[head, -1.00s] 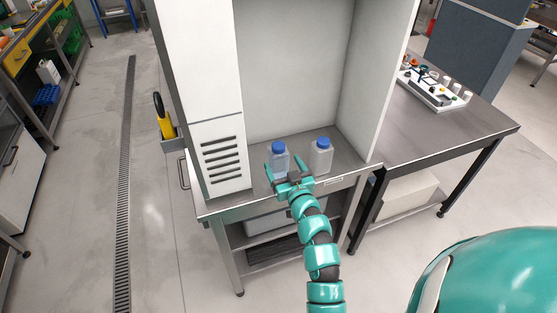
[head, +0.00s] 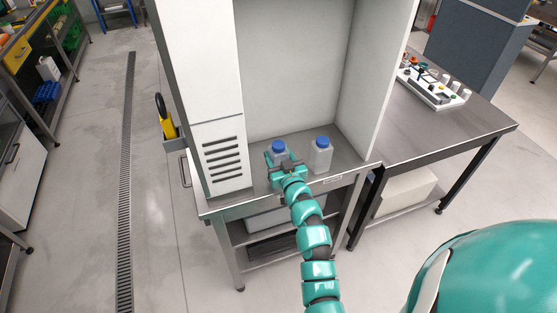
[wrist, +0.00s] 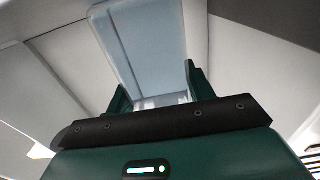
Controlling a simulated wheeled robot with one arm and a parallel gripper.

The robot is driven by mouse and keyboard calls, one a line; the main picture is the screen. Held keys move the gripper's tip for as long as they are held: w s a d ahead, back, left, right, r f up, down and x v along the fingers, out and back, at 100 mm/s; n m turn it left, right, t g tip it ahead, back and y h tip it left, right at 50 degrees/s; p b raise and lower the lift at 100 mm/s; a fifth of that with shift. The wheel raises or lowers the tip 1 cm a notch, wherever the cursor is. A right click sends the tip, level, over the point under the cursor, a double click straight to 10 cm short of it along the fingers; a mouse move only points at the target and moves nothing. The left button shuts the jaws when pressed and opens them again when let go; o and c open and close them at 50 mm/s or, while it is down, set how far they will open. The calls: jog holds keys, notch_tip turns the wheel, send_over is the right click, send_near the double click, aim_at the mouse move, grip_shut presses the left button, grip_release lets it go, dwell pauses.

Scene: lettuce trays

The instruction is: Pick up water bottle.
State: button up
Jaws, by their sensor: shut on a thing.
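Two translucent bottles with blue caps stand on the steel shelf of the white cabinet. The left bottle (head: 279,149) is between the fingers of my gripper (head: 282,159), which is shut on it. The gripper and fingers hide most of its lower body. In the wrist view the bottle's pale blue body (wrist: 145,45) rises between the two dark green fingers (wrist: 155,95). I cannot tell whether its base touches the shelf. The right bottle (head: 320,156) stands upright and apart, to the right of my gripper.
The steel shelf (head: 340,172) has white cabinet walls at the left, back and right. A steel table (head: 450,130) on the right bears a white tray (head: 432,92) with small parts. A yellow object (head: 166,124) hangs on the cabinet's left side.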

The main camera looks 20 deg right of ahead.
aim_at(282, 155)
jog(key=shift+r, duration=0.45)
notch_tip(282, 155, up, 2)
jog(key=shift+s+r+b, duration=0.1)
jog(key=shift+r+b, duration=0.15)
jog(key=shift+b, duration=0.55)
jog(key=s+r, duration=0.2)
jog(key=s+r+b, duration=0.1)
jog(key=s+r, duration=0.2)
jog(key=shift+r, duration=0.35)
jog(key=s+r+p, duration=0.8)
jog(key=r+p, duration=0.2)
jog(key=p, duration=0.4)
jog(key=shift+s+a+p, duration=0.15)
jog(key=shift+s+p, duration=0.2)
jog(key=shift+s, duration=0.05)
jog(key=shift+f, duration=0.1)
